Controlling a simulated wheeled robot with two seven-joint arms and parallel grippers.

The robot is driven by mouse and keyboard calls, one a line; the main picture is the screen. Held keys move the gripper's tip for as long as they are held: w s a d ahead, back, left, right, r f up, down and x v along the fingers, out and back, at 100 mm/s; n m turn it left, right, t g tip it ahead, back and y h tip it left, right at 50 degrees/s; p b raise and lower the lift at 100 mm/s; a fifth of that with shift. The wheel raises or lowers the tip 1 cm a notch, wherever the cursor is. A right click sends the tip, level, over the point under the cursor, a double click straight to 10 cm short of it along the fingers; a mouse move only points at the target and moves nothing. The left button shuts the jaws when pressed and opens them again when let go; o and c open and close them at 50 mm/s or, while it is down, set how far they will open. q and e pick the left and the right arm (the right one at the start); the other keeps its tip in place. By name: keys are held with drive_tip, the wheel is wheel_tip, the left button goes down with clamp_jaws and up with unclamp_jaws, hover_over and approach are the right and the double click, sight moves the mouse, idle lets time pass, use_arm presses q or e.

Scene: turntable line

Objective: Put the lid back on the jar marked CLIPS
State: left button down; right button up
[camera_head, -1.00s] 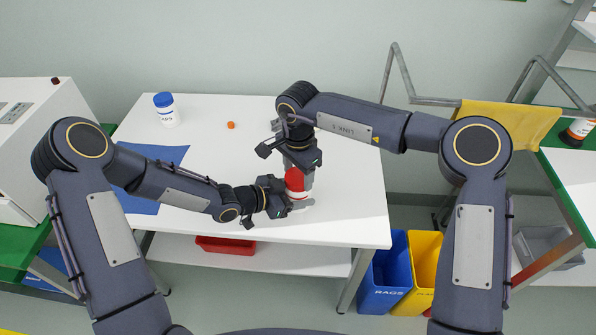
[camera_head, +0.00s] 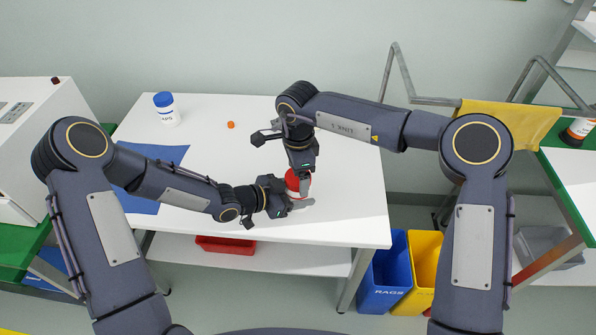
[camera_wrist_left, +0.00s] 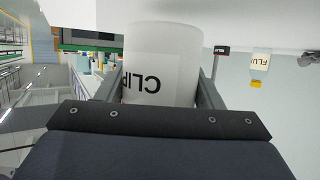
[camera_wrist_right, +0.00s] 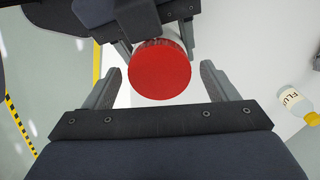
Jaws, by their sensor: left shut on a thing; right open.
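The white jar marked CLIPS (camera_wrist_left: 165,60) shows in the left wrist view between the fingers of my left gripper (camera_head: 281,196), which is shut on its side. In the head view the jar stands near the front of the white table, partly hidden by both grippers. The red lid (camera_head: 292,180) is on top of the jar; it also shows in the right wrist view (camera_wrist_right: 160,70), with a little of the white jar at its edge. My right gripper (camera_head: 303,180) is open above the lid, its fingers on either side of it in its own view.
A white jar with a blue lid (camera_head: 165,110) stands at the table's back left. A small orange thing (camera_head: 231,125) lies near it. A blue mat (camera_head: 170,155) is at the left. A bottle marked FLUX (camera_wrist_right: 298,100) shows in both wrist views. The table's right side is clear.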

drive_tip(key=shift+r, duration=2.3)
drive_tip(key=shift+c, duration=0.3)
wheel_tip(320, 180, up, 3)
drive_tip(key=n, duration=0.4)
drive_tip(key=shift+r+n, duration=0.2)
drive_tip(key=shift+n, duration=0.2)
drive_tip(key=shift+f, duration=4.05)
